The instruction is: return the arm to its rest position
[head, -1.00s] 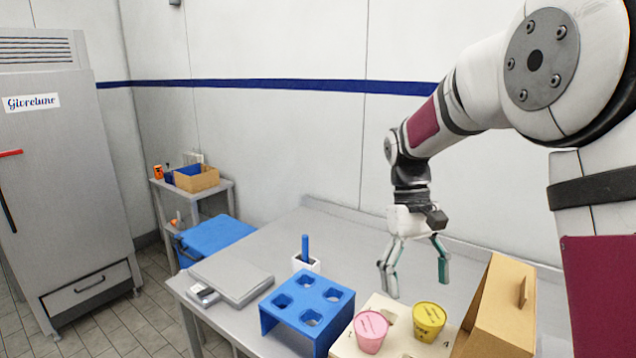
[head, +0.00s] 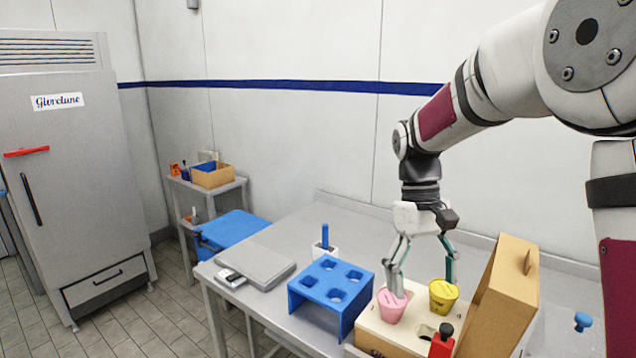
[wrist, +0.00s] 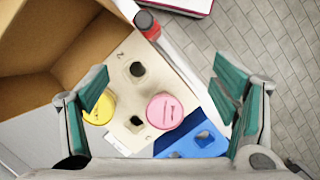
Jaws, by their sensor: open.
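My gripper (head: 423,268) is open and empty above the cream holder block (head: 372,330) on the table. In the head view its fingers overlap the pink cup (head: 391,308) and come close to the yellow cup (head: 443,297). In the wrist view the pink cup (wrist: 164,111) and yellow cup (wrist: 99,108) sit in the block, below and between the spread fingers, with nothing gripped. My arm reaches in from the right, bent down at the wrist.
A blue rack (head: 330,290) with several holes stands left of the block. A cardboard box (head: 498,300) stands on its right, and a red bottle with a black cap (head: 441,343) is in front. A flat grey scale (head: 256,265) lies further left. The back of the table is clear.

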